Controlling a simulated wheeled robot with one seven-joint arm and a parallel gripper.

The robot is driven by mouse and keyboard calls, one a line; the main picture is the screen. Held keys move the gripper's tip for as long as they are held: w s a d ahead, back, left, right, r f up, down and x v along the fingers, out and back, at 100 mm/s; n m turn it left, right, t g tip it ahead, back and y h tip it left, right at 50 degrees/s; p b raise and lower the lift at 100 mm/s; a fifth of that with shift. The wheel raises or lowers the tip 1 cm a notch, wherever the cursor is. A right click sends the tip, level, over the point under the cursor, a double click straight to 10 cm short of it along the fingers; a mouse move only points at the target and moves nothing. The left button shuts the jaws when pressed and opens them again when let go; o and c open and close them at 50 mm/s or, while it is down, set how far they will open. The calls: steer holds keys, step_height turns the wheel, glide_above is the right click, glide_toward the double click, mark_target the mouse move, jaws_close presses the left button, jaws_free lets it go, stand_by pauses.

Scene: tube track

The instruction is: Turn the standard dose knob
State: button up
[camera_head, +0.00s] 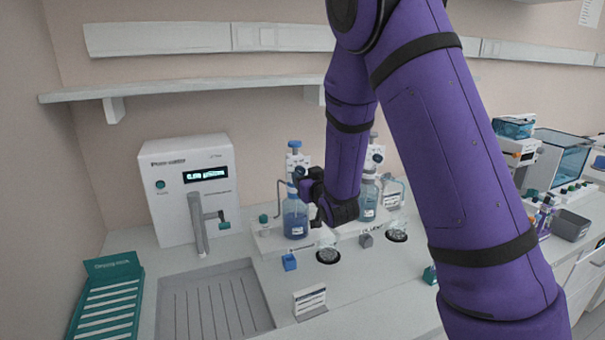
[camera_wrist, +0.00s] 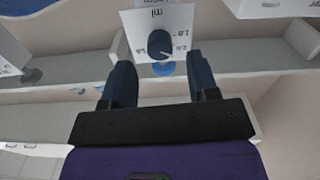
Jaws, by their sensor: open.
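A dark blue round knob (camera_wrist: 159,43) with a pale pointer line sits on a white dial plate (camera_wrist: 140,22) marked in ml, in the wrist view. My gripper (camera_wrist: 160,66) is open. Its two dark fingers lie left and right of the knob's line, with the knob showing beyond the gap, apart from both fingers. In the head view my gripper (camera_head: 314,192) is beside the left bottle dispenser, which has a blue-liquid bottle (camera_head: 295,218). My arm and gripper hide part of the dispensers. I cannot read a "standard" label.
A second bottle dispenser (camera_head: 368,200) stands to the right, partly behind my arm. A small blue block (camera_head: 289,262) and a round dark dish (camera_head: 327,256) lie in front. A sink (camera_head: 215,305), a white water unit (camera_head: 188,180) and a teal rack (camera_head: 108,300) are left. A shelf (camera_head: 220,87) runs above.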

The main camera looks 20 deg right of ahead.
mark_target(302, 172)
steer(key=shift+w, duration=1.6)
steer(key=c, duration=0.9)
